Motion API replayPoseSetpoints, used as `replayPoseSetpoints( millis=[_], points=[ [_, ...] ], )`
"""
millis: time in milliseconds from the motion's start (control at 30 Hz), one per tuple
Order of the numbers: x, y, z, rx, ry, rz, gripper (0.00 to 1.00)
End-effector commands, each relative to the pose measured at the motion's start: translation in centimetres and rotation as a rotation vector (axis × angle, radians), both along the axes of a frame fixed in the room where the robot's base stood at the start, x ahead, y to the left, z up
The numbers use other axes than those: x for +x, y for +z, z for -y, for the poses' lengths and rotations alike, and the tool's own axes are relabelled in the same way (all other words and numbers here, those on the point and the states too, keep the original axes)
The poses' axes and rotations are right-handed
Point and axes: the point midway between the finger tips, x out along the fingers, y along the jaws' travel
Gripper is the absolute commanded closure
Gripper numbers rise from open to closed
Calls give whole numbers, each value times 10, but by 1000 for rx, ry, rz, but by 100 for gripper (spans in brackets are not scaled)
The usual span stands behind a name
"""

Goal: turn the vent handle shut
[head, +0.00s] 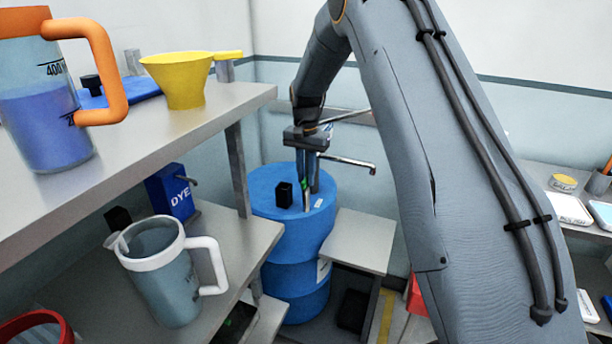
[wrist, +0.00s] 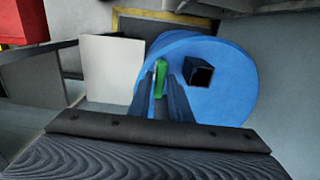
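The blue drum (head: 290,245) stands on the floor below the far end of my arm; its round top (wrist: 228,85) also shows in the wrist view. A small green piece, which looks like the vent handle (wrist: 160,82), is at the drum top. In the head view the green handle (head: 305,182) is mostly hidden by my fingers. My gripper (head: 309,200) points down at the drum top. In the wrist view my gripper's two fingers (wrist: 162,92) flank the green handle closely, one on each side. I cannot tell whether they press on it.
A black square box (head: 284,194) stands on the drum top, just left of my fingers. A metal pipe (head: 347,161) runs behind my gripper. A grey platform (head: 358,240) is right of the drum. Shelves with a jug (head: 165,275) and a yellow funnel (head: 180,82) are at left.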

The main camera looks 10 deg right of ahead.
Motion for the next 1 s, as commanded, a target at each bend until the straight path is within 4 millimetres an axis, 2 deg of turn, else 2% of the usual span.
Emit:
replayPoseSetpoints(
  millis=[67,433,800,1000],
  points=[
    [0,0,0,0,0,0,69],
    [1,5,0,0,1,2,69],
    [1,60,0,0,1,4,69],
    [0,76,0,0,1,0,69]
  ],
)
